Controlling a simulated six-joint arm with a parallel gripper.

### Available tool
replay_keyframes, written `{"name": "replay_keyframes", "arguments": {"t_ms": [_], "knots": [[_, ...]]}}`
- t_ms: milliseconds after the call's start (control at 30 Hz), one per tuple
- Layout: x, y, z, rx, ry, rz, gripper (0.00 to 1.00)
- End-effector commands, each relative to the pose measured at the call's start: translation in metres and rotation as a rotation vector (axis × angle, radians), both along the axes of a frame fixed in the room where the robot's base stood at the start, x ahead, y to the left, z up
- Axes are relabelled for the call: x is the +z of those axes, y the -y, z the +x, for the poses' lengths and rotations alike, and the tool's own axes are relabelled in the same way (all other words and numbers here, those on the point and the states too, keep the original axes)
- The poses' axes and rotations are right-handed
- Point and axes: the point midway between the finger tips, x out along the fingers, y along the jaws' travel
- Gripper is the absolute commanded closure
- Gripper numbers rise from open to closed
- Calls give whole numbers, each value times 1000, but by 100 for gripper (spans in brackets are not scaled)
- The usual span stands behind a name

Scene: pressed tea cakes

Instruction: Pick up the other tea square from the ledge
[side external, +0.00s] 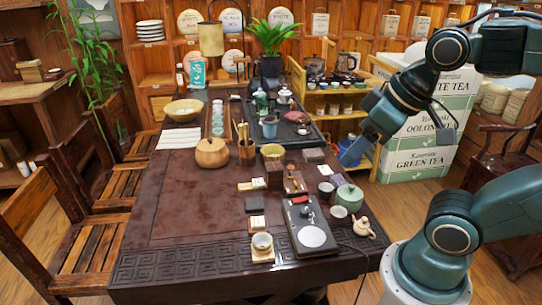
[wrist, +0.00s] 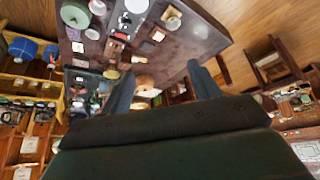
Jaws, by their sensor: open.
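My gripper (side external: 350,155) is above the right side of the dark table, apart from everything on it. In the wrist view its two fingers (wrist: 163,85) are spread with nothing between them. A small brown wooden stand (side external: 275,174) with a lower step (side external: 294,184) is on the table, left of and below the gripper; it may be the ledge. Small flat squares lie near it: a dark one (side external: 254,203), a pale-edged one (side external: 257,222) and a yellowish one (side external: 251,185). I cannot tell which is the tea square meant. The stand also shows, small, in the wrist view (wrist: 114,47).
A black scale (side external: 309,228), green lidded pot (side external: 349,195), white cup (side external: 338,214) and small pitcher (side external: 363,227) crowd the right edge. A cup on a coaster (side external: 262,242) is in front. A wooden pot (side external: 211,152) stands left. The table's left-front surface is clear.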

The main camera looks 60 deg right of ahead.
Motion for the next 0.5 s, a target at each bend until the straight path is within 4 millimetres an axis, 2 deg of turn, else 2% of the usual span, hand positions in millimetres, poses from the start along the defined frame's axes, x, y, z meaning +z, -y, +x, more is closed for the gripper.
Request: {"name": "replay_keyframes", "arguments": {"t_ms": [267, 500], "knots": [[14, 6, 34, 54, -47, -39, 38], [23, 17, 83, 132, -105, -86, 38]]}}
